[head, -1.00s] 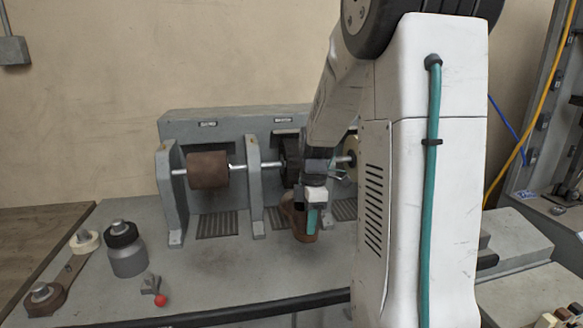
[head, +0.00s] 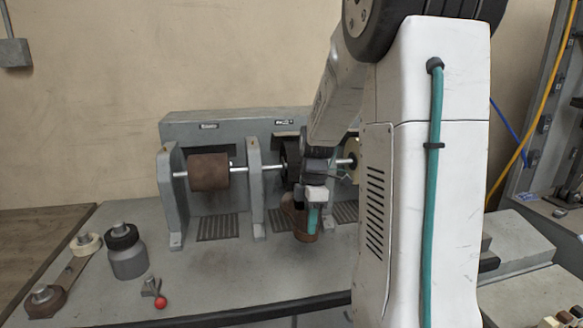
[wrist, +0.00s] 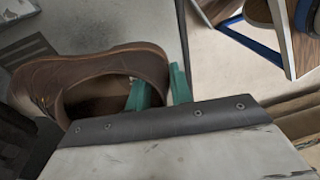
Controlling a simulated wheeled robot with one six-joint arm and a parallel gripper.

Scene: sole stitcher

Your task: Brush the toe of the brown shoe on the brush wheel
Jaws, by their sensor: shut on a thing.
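The brown shoe (wrist: 95,72) hangs from my gripper (wrist: 160,90). The two teal fingers are shut on the shoe's collar at the heel end, one finger inside the opening and one outside. The toe points to the left in the wrist view. In the head view the shoe (head: 299,218) is partly hidden behind my gripper (head: 312,220), in front of the dark brush wheel (head: 290,158). My arm covers part of that wheel. I cannot tell from these views whether the toe touches it.
A brown sanding drum (head: 208,171) sits on the same shaft to the left, between grey upright supports (head: 254,180). A pale wheel (head: 352,148) shows at the right.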

